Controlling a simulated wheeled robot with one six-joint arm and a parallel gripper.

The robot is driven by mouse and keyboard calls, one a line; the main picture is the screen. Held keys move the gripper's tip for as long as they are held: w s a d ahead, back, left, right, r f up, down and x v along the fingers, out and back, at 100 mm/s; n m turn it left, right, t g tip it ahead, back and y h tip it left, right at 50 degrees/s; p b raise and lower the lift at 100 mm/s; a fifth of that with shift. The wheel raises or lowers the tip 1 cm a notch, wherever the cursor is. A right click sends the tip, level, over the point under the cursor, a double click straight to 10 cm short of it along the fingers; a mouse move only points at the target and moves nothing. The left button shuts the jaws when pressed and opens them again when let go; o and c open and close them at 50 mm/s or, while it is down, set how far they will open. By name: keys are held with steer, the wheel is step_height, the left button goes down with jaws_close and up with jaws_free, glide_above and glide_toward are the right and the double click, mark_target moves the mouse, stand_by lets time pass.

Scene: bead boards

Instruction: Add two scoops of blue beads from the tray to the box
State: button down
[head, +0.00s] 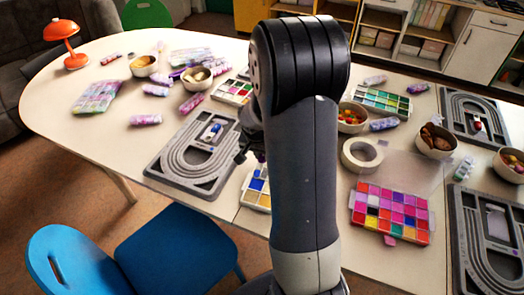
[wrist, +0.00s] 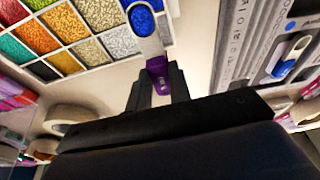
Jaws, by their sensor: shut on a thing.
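My gripper (wrist: 158,82) is shut on the purple handle (wrist: 157,66) of a scoop. The scoop's rounded bowl (wrist: 142,20) holds blue beads and is at the corner of the bead tray (wrist: 92,42); I cannot tell whether it is above or inside a compartment. The tray, with coloured beads in white compartments, also shows partly behind my arm in the head view (head: 256,200). A small whitish box (wrist: 300,46) with blue at one end lies on the grey bead board (wrist: 250,60); it also shows in the head view (head: 212,131). In the head view my gripper (head: 250,155) is largely hidden.
The grey board (head: 183,180) lies left of my arm. A tape roll (head: 362,155), a pink and red bead tray (head: 391,214) and several bowls of beads stand on the right. A blue chair (head: 165,250) is at the near edge. The table's left end (head: 90,125) has free room.

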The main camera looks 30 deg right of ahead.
steer(key=shift+w+d+r+g+y+p, duration=0.2)
steer(key=shift+r+g+y+p, duration=0.25)
steer(key=shift+p, duration=1.2)
steer(key=shift+w+d+r+g+y+p, duration=0.15)
steer(key=shift+g+y+p, duration=0.35)
steer(key=shift+p, duration=1.1)
